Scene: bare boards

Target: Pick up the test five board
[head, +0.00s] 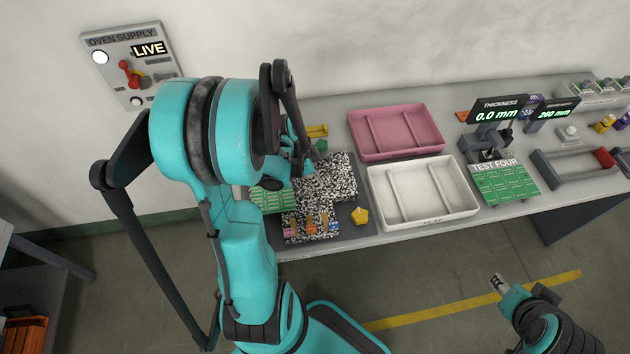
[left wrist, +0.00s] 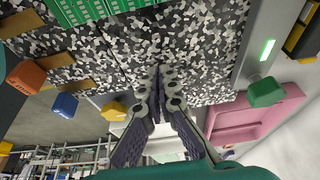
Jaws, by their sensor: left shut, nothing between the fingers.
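A green board (head: 270,201) lies on the bench, partly hidden behind my left arm; I cannot read a label on it. Green board surface (left wrist: 95,10) also shows at the top edge of the left wrist view. My left gripper (left wrist: 162,72) is shut and empty, its fingertips over black-and-white speckled panels (head: 328,180) beside the green board. Whether the fingertips touch the panels I cannot tell. A green board labelled TEST FOUR (head: 505,183) lies to the right under a thickness gauge. My right gripper (head: 497,283) is low at the right, away from the bench.
A white tray (head: 473,190) and a pink tray (head: 440,135) stand on the bench right of the speckled panels. A yellow knob (head: 360,216) and small coloured parts (head: 312,227) are near the panels. An oven supply switch (head: 130,70) reading LIVE is on the wall.

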